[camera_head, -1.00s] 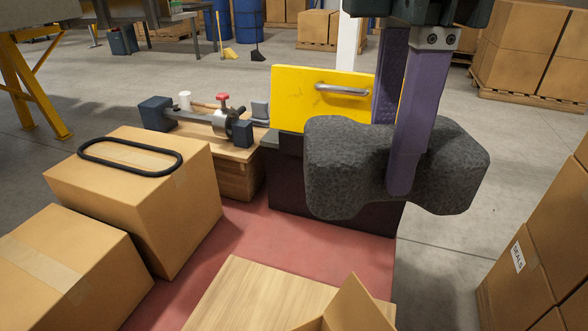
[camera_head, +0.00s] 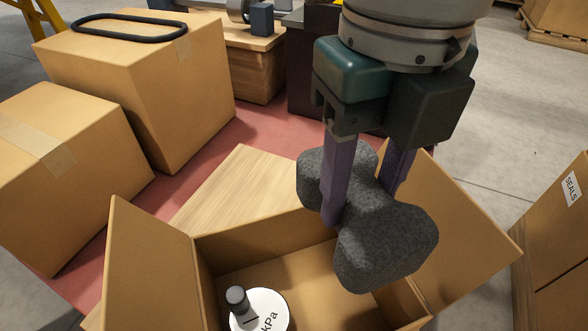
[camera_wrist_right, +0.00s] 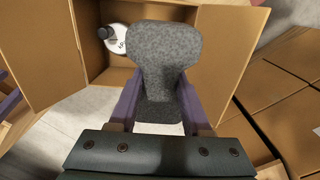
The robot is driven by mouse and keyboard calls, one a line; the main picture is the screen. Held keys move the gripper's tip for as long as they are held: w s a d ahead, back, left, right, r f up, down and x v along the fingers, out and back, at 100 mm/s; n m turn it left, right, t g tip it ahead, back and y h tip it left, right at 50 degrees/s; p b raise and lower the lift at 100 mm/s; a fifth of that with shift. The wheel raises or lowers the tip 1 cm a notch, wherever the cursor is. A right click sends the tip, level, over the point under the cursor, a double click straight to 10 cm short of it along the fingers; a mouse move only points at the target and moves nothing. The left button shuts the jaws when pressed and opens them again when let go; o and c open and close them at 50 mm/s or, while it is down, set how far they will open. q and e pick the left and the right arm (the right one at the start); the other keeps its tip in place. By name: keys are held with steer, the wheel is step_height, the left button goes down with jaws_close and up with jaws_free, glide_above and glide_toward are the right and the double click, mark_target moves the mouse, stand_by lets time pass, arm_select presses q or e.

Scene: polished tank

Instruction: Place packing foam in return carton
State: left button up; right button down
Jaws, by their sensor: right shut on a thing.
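The packing foam (camera_head: 385,240) is a dark grey speckled block with a narrow middle. My right gripper (camera_head: 362,200) is shut on its narrow middle and holds it over the right part of the open return carton (camera_head: 262,238). The foam also shows between the fingers in the right wrist view (camera_wrist_right: 165,55), with the carton (camera_wrist_right: 233,50) beneath and beyond it. The carton's flaps stand open. A white round gauge marked kPa (camera_head: 262,312) lies inside at the left. The foam hides part of the carton's right side.
Two closed cartons (camera_head: 150,85) stand at the left, one with a black ring (camera_head: 130,27) on top. Cartons labelled SEALS (camera_head: 550,240) stand close at the right.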

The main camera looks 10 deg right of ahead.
step_height(320, 180, down, 15)
steer(key=b, duration=0.5)
steer(key=shift+r+b, duration=0.15)
steer(key=shift+b, duration=0.15)
steer(key=shift+f+b, duration=0.9)
steer(key=shift+f, duration=1.05)
steer(key=shift+f, duration=0.2)
steer(key=shift+c, duration=1.8)
jaws_free()
steer(key=shift+r, duration=0.1)
step_height(320, 180, up, 12)
steer(key=p, duration=0.5)
steer(key=shift+r, duration=0.15)
